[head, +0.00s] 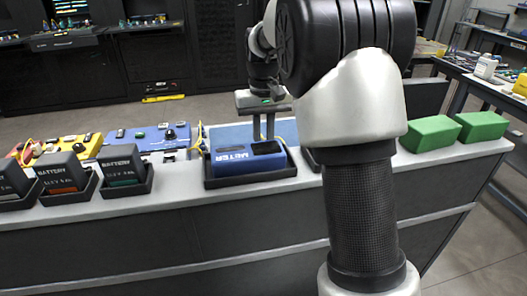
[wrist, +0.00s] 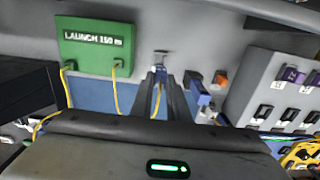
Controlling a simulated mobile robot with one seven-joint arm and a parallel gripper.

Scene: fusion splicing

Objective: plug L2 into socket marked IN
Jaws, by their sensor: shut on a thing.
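My gripper (head: 263,127) points down behind the blue METER box (head: 248,158) in the head view. In the wrist view my gripper (wrist: 160,75) is shut, with a yellow cable (wrist: 157,100) running between the fingers. A small grey piece (wrist: 161,58) shows at the fingertips; I cannot tell whether it is the held plug or part of the place. A green box marked LAUNCH 150 m (wrist: 95,52) has two yellow leads at its lower edge. I cannot read an L2 or IN mark in either view.
A small blue block (wrist: 196,90) and an orange piece (wrist: 220,78) lie right of the fingers. A grey panel (wrist: 255,85) with purple and black parts stands further right. Batteries (head: 122,165) in black trays line the bench's left front; green blocks (head: 430,133) stand right.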

